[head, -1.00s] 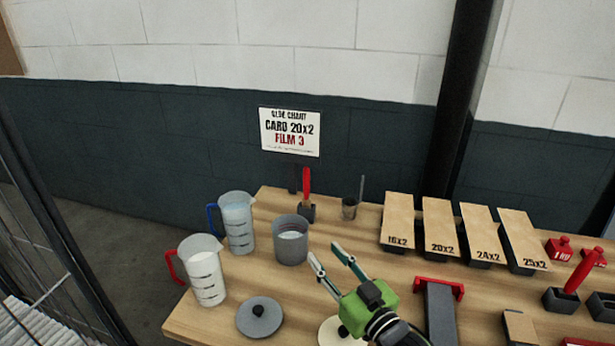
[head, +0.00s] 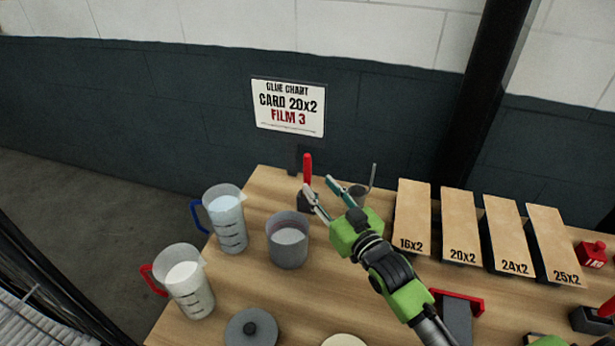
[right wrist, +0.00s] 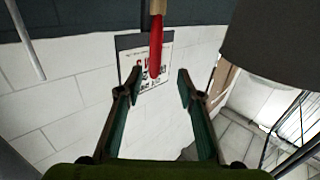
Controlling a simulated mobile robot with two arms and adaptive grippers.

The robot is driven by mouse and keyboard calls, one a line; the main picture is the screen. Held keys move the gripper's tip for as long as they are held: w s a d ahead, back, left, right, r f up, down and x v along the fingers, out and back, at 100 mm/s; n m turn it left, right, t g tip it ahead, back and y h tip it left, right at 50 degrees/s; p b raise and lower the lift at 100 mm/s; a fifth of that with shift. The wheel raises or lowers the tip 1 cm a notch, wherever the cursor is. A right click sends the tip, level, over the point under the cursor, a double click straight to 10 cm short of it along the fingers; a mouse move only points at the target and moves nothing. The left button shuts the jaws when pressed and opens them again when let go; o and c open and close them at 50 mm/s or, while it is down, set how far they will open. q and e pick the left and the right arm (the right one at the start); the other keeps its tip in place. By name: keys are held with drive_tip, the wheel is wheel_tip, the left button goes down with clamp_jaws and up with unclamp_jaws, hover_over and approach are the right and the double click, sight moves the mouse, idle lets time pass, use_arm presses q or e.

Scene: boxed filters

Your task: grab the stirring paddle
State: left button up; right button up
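A red-handled tool (head: 307,168) stands upright in a small dark block at the table's back edge. A thin grey rod (head: 374,175) leans in a small dark cup to its right. I cannot tell for sure which is the stirring paddle; their lower ends are hidden. My right gripper (head: 320,186) is open and empty, its fingertips close to the red handle. In the right wrist view the red handle (right wrist: 156,50) lies in line with the gap between the fingers (right wrist: 160,73), and the rod (right wrist: 28,40) is off to the left. My left gripper is not in view.
A grey pot (head: 288,245) stands close to the left of my right gripper, with two jugs (head: 228,228) (head: 190,290) beyond. Labelled boards (head: 412,215) stand to the right. A sign (head: 289,107) is behind the table. A knobbed lid (head: 251,330) lies in front.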

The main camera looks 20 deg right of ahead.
sight(310, 167)
drive_tip(key=w, duration=0.4)
drive_tip(key=shift+a+f, duration=0.2)
drive_tip(key=shift+w+r+p, duration=0.15)
drive_tip(key=shift+w+p, duration=0.05)
drive_tip(key=shift+p, duration=0.1)
drive_tip(key=shift+w+r+p, duration=0.7)
drive_tip(key=shift+w+p, duration=0.05)
drive_tip(key=shift+w, duration=0.25)
drive_tip(key=shift+w+a+f, duration=0.1)
drive_tip(key=shift+w+f, duration=0.05)
drive_tip(key=shift+w, duration=0.4)
drive_tip(key=shift+w+a+f, duration=0.1)
drive_tip(key=shift+w, duration=0.45)
drive_tip(key=shift+w+f, duration=0.1)
drive_tip(key=shift+w, duration=0.25)
drive_tip(key=shift+s, duration=0.1)
drive_tip(key=shift+c, duration=0.3)
clamp_jaws()
